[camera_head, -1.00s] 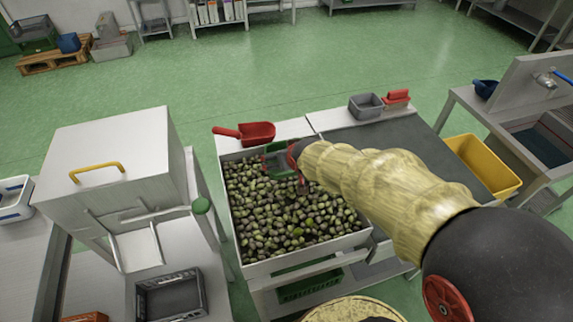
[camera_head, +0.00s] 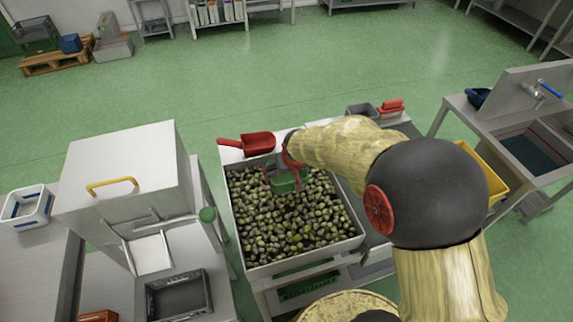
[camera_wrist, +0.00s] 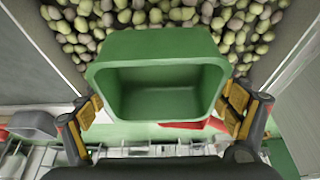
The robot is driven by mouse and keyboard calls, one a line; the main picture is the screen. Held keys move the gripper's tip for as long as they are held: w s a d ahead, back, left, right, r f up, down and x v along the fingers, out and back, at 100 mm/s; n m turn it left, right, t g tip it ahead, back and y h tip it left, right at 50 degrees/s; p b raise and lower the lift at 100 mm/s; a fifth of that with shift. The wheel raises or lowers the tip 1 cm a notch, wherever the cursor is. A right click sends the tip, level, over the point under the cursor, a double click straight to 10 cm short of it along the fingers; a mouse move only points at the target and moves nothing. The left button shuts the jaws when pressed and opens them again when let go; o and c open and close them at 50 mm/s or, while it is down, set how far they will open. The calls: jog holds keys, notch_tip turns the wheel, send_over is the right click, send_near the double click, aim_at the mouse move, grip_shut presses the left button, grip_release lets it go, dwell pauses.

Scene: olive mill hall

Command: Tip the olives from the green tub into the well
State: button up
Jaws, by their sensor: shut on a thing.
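The green tub (camera_head: 288,184) is held over the back part of the well (camera_head: 312,256), a square pale-walled bin with olives (camera_head: 290,222) spread across it. My gripper (camera_head: 285,174) is shut on the tub, with a finger at each side of it. In the wrist view the tub (camera_wrist: 155,45) is tilted, its mouth facing the camera. The inside that shows is bare green, with no olives visible. Olives in the well (camera_wrist: 170,14) show beyond the tub. I cannot tell whether the tub touches them.
A red scoop (camera_head: 257,143) lies on the ledge behind the well. A grey container (camera_head: 362,110) and red item (camera_head: 391,106) stand to its right. A steel cabinet with a yellow handle (camera_head: 112,187) is close on the left. A yellow bin (camera_head: 490,180) is partly hidden behind my arm.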

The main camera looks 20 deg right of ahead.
aim_at(287, 178)
jog(key=shift+r+p, duration=0.25)
jog(key=shift+p, duration=0.1)
jog(key=shift+r+p, duration=1.25)
jog(key=shift+r, duration=0.9)
